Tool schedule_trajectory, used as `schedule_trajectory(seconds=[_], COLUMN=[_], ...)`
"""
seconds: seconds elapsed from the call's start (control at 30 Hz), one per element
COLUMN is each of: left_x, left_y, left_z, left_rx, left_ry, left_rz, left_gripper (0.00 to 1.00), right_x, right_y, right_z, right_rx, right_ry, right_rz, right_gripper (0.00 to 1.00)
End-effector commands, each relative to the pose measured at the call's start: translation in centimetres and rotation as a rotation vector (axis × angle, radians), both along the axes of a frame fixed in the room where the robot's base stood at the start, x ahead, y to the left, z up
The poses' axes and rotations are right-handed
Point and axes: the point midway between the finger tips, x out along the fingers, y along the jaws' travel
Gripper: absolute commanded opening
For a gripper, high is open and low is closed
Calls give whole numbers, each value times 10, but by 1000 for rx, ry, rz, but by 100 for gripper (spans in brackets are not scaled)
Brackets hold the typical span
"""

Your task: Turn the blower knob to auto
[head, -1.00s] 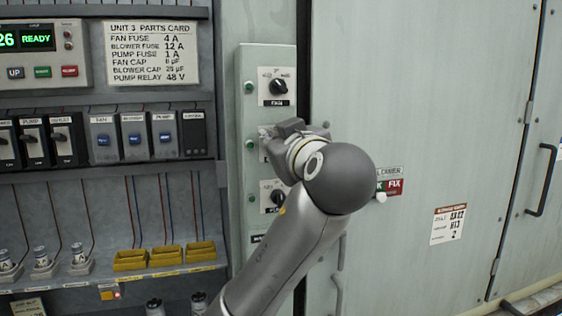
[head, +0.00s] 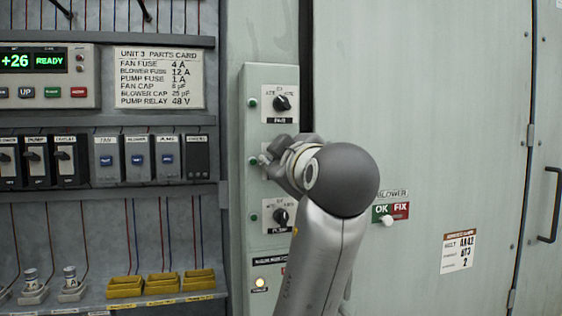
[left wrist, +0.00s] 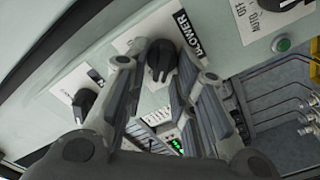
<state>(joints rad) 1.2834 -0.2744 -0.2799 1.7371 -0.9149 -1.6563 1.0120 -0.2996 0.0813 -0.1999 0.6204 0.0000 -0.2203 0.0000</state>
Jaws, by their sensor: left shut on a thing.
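The blower knob (left wrist: 160,60) is a black rotary knob on a white plate marked BLOWER (left wrist: 190,35) in the left wrist view. My left gripper (left wrist: 166,72) has its two fingers on either side of the knob and is shut on it. In the head view my left gripper (head: 276,156) covers the middle of the narrow pale-green switch panel (head: 247,190), hiding the blower knob. I cannot read which setting the knob points to. My right gripper is in neither view.
The fan knob (head: 282,103) is above my gripper and the pump knob (head: 281,216) below it. An amber light (head: 260,283) glows lower on the panel. An OK/FIX blower sign (head: 391,211) is on the door to the right. A parts card (head: 159,78) hangs left.

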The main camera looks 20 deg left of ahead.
Motion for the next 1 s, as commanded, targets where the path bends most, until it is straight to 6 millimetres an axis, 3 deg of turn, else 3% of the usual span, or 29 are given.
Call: schedule_trajectory(seconds=[0.27,0.3,0.37,1.0], left_x=[0,0,0,0], left_y=[0,0,0,1], left_z=[0,0,0,4], left_rx=[-2,-2,-1,45], left_ry=[1,1,0,28], left_rz=[1,0,1,2], left_gripper=[1,30,36,36], right_x=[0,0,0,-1], right_y=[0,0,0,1], right_z=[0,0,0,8], right_rx=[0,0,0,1], right_ry=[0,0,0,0], right_rz=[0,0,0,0], right_gripper=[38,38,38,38])
